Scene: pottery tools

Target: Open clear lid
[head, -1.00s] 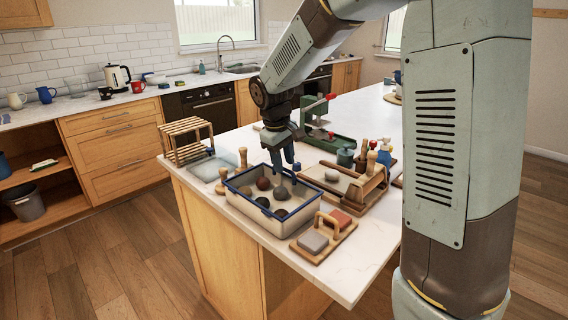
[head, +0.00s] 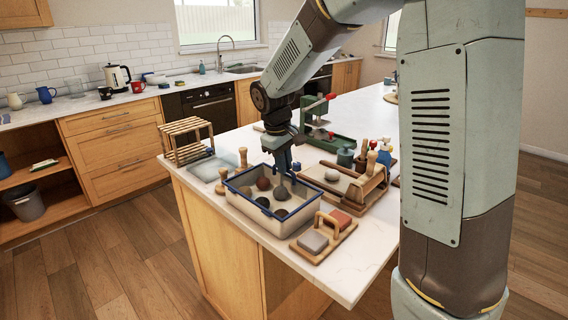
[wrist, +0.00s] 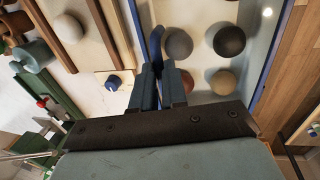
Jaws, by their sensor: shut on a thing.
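A pale box (head: 262,221) with a blue rim stands near the counter's front left corner. Several round clay balls (head: 282,194) in dark, red-brown and grey tones show inside it. The clear lid itself is hard to make out; the balls show plainly. My gripper (head: 284,170) points down at the box's far right side. In the wrist view, my gripper's fingers (wrist: 160,72) are close together on a blue upright part (wrist: 157,42) at the box's edge. I cannot tell whether that part belongs to the lid or the box.
A wooden tool board (head: 346,187) stands close to the right of the box. A board with grey and red blocks (head: 322,240) is in front. A wooden rack (head: 185,140) and a pale translucent slab (head: 212,168) lie to the left. A green press (head: 320,135) stands behind.

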